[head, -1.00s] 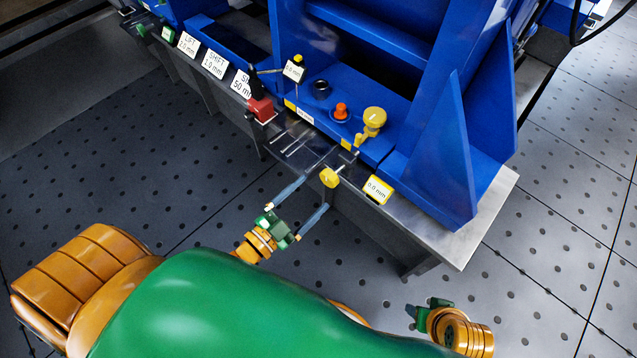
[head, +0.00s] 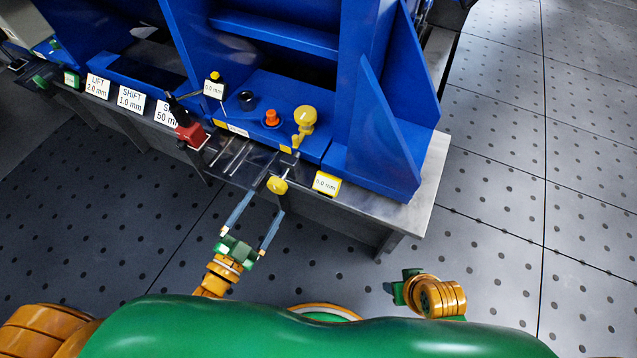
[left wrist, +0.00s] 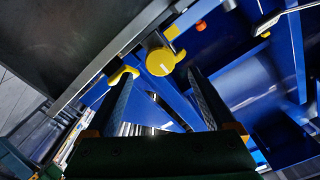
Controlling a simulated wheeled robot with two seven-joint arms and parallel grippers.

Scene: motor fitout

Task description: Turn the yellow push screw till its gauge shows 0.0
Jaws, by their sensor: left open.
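The yellow push screw (head: 277,185) sticks out from the front edge of the bench, its rounded yellow head toward me. My left gripper (head: 266,203) is open, its two long grey fingers pointing at the screw, with the tips close to the head on either side. In the left wrist view a round yellow head (left wrist: 160,62) shows between and beyond the fingertips; contact cannot be made out. The yellow-framed gauge (head: 326,183) stands right of the screw and appears to read 0.0 mm. My right gripper (head: 404,288) is low at the right, away from the bench; its fingers are not clear.
A larger yellow knob (head: 306,116), an orange button (head: 271,118) and a black knob (head: 247,99) sit on the blue frame behind. A red block (head: 190,134) with a black handle is left of the screw. White signs (head: 131,99) line the bench. Open floor lies right.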

